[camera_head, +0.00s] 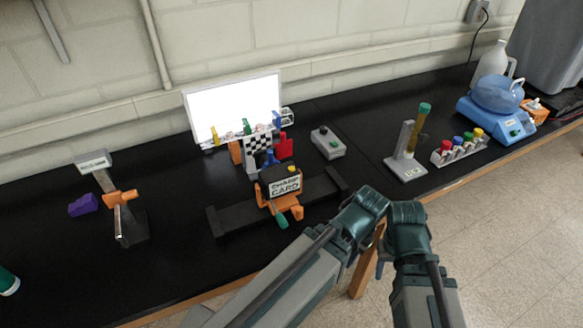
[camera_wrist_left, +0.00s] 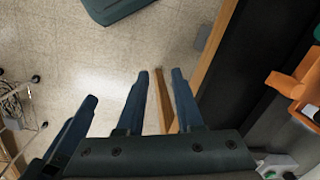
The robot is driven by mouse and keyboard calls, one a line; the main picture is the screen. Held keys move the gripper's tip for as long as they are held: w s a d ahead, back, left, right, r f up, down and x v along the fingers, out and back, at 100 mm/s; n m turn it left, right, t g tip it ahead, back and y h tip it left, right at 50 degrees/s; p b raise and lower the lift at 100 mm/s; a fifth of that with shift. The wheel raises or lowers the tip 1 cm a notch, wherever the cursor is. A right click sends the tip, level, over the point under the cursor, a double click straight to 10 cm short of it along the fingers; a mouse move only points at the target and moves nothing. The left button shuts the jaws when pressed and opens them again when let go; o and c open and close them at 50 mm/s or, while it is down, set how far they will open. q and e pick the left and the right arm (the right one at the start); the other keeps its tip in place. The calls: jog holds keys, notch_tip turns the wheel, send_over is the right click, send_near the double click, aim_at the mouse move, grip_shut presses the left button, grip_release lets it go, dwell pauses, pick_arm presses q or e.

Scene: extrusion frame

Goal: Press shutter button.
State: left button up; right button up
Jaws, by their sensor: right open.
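An orange and dark camera-like device (camera_head: 268,188) with a white lettered card stands on a black rail on the bench. A small yellow knob (camera_head: 293,169) is on its top. A grey box (camera_head: 328,144) with a dark button lies behind it to the right. I cannot tell for sure which is the shutter button. My right gripper (camera_head: 383,262) is open beside the bench's front edge, partly hidden by its own wrist, apart from the device. My left gripper (camera_wrist_left: 160,90) is open and empty over the floor in the left wrist view; its fingers are hidden in the head view.
A bright white panel (camera_head: 234,104) and checkered target (camera_head: 259,144) stand behind the device. A grey stand (camera_head: 404,160), a tube rack (camera_head: 460,148) and a blue heater (camera_head: 497,117) are to the right. An orange-and-black stand (camera_head: 128,218) is left.

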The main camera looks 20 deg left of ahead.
pick_arm(q)
grip_shut()
dwell(1.5)
